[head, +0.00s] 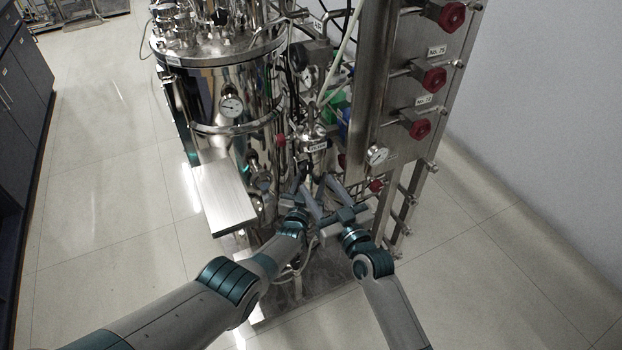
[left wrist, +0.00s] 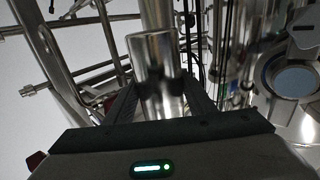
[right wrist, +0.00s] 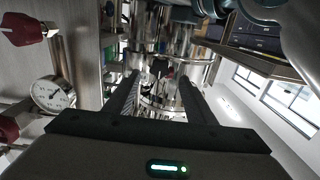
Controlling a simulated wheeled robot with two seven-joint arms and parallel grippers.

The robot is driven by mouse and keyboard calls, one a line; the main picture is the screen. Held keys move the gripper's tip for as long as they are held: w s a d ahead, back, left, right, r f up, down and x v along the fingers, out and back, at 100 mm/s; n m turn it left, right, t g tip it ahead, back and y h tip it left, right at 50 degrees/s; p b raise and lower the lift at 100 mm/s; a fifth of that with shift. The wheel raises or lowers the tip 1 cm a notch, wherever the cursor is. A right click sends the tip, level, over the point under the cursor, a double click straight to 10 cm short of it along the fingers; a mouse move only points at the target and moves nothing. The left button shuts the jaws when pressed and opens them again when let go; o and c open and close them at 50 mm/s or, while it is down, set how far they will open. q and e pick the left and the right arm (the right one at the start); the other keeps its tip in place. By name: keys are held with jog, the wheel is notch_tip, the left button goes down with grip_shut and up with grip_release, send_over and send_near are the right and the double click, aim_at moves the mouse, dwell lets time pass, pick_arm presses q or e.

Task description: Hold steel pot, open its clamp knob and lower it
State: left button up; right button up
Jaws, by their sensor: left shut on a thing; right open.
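The steel pot (left wrist: 155,70) is a shiny upright cylinder in the left wrist view. My left gripper (left wrist: 160,90) is shut on it, with one finger on each side. In the head view my left gripper (head: 299,196) is beside the steel rig, and the pot is hard to make out among the pipes. My right gripper (head: 322,190) is open, just right of the left one. In the right wrist view its fingers (right wrist: 158,80) are apart, with nothing clearly held between them. I cannot tell the clamp knob for certain.
A large steel vessel (head: 230,95) stands at the left, with a flat metal plate (head: 222,196) in front. A steel panel with red knobs (head: 432,80) and a gauge (head: 376,155) stands at the right. Open floor (head: 100,200) lies left.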

aim_at(308, 170)
jog(key=shift+x, duration=3.05)
jog(key=shift+x, duration=0.8)
jog(key=m, duration=0.5)
jog(key=c, duration=0.8)
